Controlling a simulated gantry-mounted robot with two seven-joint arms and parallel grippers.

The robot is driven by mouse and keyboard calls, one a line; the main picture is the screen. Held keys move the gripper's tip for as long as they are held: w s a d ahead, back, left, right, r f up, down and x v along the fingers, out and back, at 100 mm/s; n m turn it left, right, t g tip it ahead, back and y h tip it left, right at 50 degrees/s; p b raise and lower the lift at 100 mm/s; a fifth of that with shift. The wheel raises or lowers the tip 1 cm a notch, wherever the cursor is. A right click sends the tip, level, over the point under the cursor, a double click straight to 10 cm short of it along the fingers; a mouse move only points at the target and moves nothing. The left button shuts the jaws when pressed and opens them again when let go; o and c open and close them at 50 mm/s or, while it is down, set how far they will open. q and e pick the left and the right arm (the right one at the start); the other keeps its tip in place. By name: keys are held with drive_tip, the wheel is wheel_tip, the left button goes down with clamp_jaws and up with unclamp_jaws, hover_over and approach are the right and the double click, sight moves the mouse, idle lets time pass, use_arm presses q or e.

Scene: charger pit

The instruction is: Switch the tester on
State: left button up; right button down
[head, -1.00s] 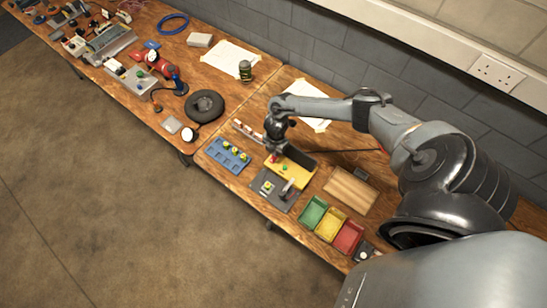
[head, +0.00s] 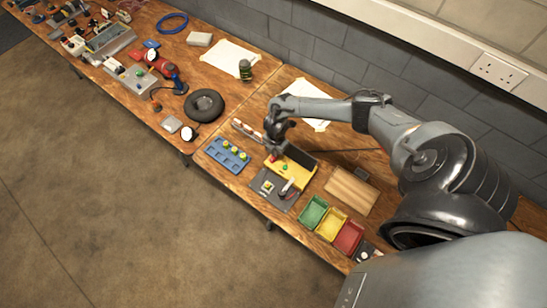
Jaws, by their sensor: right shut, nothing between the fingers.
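The tester appears to be the yellow unit (head: 296,177) with a dark raised panel (head: 300,157) along its back edge. A red spot (head: 273,157) and a green spot (head: 285,167) show on its top; they look like buttons or lamps. My right gripper (head: 272,151) points down at the tester's left end, just by the red spot. It is shut and empty. The fingertips are small and dark, and I cannot tell whether they touch the tester. My left gripper is out of view.
A dark mat (head: 273,188) with small parts lies in front of the tester. A blue tray (head: 228,157) stands to the left. A wooden board (head: 350,190) and green (head: 313,213), yellow (head: 331,224) and red bins (head: 348,238) stand to the right.

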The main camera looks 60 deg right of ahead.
drive_tip(key=shift+f+b, duration=0.35)
drive_tip(key=shift+f, duration=0.15)
drive_tip(key=shift+r, duration=0.15)
wheel_tip(320, 180, up, 4)
drive_tip(key=p, duration=0.3)
drive_tip(key=shift+p, duration=0.4)
drive_tip(key=shift+r+p, duration=1.45)
drive_tip(key=shift+p, duration=0.15)
